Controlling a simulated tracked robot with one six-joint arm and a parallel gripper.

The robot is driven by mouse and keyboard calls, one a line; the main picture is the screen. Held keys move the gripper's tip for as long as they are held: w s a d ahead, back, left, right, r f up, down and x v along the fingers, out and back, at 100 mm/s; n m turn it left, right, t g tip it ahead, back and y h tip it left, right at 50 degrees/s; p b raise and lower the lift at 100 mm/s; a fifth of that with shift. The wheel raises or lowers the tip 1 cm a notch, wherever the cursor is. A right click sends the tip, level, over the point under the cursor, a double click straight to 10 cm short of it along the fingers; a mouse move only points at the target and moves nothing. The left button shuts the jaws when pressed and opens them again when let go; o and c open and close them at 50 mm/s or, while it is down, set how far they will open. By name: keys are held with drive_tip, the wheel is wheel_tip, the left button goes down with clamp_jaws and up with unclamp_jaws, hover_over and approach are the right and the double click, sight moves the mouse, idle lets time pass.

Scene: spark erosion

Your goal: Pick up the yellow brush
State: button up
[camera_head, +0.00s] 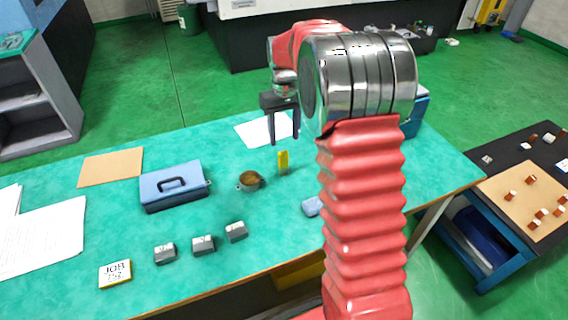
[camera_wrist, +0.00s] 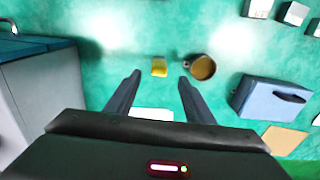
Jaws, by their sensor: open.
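The yellow brush (camera_head: 283,160) is on the green tabletop (camera_head: 225,145), close to the brown-filled cup (camera_head: 250,181). It looks upright, with a greyish lower part. My gripper (camera_head: 284,141) points down over the table, just above the brush in the head view; its fingers are apart with nothing between them. In the wrist view the brush (camera_wrist: 159,67) shows as a small yellow block between and slightly beyond the fingertips (camera_wrist: 160,77). The cup (camera_wrist: 202,67) is just right of the right finger there. I cannot tell the exact height gap.
A blue toolbox (camera_head: 174,186) stands left of the cup. A white sheet (camera_head: 250,132) lies behind the brush. A light-blue block (camera_head: 311,206) lies to the front right.

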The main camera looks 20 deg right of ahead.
sight(284, 153)
idle(0.3)
wheel_tip(284, 153, down, 8)
drive_tip(key=shift+r, duration=0.2)
drive_tip(key=shift+f, duration=0.5)
drive_tip(key=shift+w+f, duration=0.2)
drive_tip(key=shift+f, duration=1.15)
drive_tip(key=shift+w+f, duration=0.2)
drive_tip(key=shift+f, duration=1.1)
drive_tip(key=shift+c, duration=0.2)
drive_tip(key=c, duration=1.1)
